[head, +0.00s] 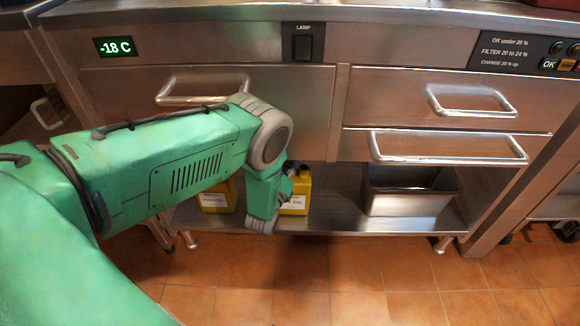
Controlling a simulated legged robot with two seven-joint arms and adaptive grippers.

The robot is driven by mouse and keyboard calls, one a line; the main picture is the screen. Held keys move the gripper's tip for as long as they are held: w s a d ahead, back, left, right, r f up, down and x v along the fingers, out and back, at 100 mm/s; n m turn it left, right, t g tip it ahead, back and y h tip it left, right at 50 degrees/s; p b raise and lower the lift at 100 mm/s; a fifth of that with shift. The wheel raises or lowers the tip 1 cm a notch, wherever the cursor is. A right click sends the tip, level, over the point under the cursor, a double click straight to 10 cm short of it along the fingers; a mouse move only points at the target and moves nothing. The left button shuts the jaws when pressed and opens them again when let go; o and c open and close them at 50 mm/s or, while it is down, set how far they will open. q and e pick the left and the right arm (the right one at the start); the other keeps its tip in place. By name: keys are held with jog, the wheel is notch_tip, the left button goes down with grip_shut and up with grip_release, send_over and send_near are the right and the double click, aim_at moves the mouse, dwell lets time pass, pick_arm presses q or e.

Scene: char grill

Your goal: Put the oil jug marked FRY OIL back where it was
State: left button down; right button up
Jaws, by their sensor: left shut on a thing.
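The jug looks upright. I cannot tell whether its base touches the shelf. My right gripper is not in view.
Another yellow jug (216,197) with a white label stands on the shelf (335,212) to the left, partly behind my arm. A steel pan (408,198) sits to the right. Drawers with bar handles (448,150) overhang the shelf. The tiled floor in front is clear.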

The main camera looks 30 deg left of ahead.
pick_arm(q)
jog(key=shift+w+a, duration=0.1)
jog(key=shift+a, duration=0.15)
jog(key=c, duration=1.6)
grip_release()
jog(key=shift+f, duration=0.1)
jog(key=shift+d, duration=0.15)
jog(key=s+d+f+n+g+h+p, duration=0.1)
jog(key=s+d+n+g+p, duration=0.1)
jog(key=s+n+g, duration=0.65)
jog(key=s+d+f+n+g+h+p, duration=0.1)
jog(key=s+d+f+n+g+p, duration=0.15)
jog(key=s+n, duration=0.75)
jog(key=s+d+r+n+g, duration=0.1)
jog(key=s+r+n+g, duration=0.1)
jog(key=s, duration=0.5)
jog(key=s+d+r+n+g+h, duration=0.1)
jog(key=s+d+r+n+g, duration=0.1)
jog(key=s, duration=0.5)
jog(key=s+d+r+n+g+h, duration=0.1)
jog(key=s+d+r+n+g, duration=0.1)
jog(key=s, duration=0.5)
jog(key=shift+s+d+r+g, duration=0.1)
jog(key=shift+r+g, duration=0.05)
jog(key=shift+r, duration=0.3)
jog(key=shift+s+r+g, duration=0.1)
jog(key=shift+r+g, duration=0.05)
jog(key=shift+r, duration=0.25)
